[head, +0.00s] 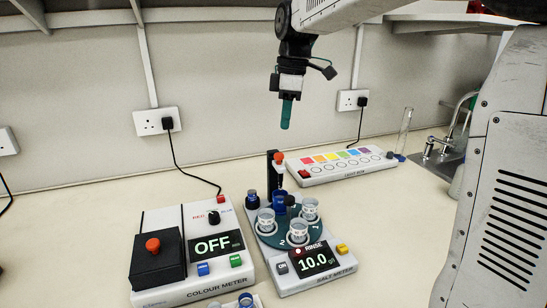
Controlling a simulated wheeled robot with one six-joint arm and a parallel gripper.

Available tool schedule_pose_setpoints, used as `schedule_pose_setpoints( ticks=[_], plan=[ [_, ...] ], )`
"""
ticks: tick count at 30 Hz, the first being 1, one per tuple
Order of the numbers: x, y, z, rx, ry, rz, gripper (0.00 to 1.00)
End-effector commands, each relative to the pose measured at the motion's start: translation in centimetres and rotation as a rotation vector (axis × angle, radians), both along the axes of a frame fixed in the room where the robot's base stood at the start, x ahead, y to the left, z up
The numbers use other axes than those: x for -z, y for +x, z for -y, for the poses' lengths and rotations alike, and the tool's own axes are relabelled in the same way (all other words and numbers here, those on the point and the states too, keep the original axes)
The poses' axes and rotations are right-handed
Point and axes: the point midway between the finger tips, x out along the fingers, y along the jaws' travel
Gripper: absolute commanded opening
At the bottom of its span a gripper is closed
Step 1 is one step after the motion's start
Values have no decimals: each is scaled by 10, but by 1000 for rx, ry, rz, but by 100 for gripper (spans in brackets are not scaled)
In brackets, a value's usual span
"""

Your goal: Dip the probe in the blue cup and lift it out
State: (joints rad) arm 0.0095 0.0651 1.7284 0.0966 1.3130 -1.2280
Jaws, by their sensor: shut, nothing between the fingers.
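My gripper (286,125), with teal fingers pointing down, is shut and empty. It hangs in the air above the salt meter (320,279), apart from everything. The probe (279,171) is a slim upright piece with a red-orange top, beside a black post at the back of the meter. Below it stands the blue cup (279,200), at the back of the round teal turntable (271,240). The probe appears above the cup; I cannot tell whether its tip is inside. The turntable also bears clear cups (298,230) and a dark central knob (291,203).
A dark blue capped container (252,200) stands at the meter's left. The colour meter (192,255), reading OFF, is further left. A strip with coloured squares (340,165) lies behind right, near a tall glass cylinder (404,132) and a tap.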

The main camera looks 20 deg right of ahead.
Motion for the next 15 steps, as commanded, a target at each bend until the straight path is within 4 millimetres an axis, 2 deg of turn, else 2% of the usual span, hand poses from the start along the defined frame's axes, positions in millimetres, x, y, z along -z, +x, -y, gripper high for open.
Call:
schedule_pose_setpoints(
  ticks=[5,15],
  plan=[
    [8,0,-2,-1,0,-3,0],
    [50,1,-7,-2,0,-4,0]
  ],
)
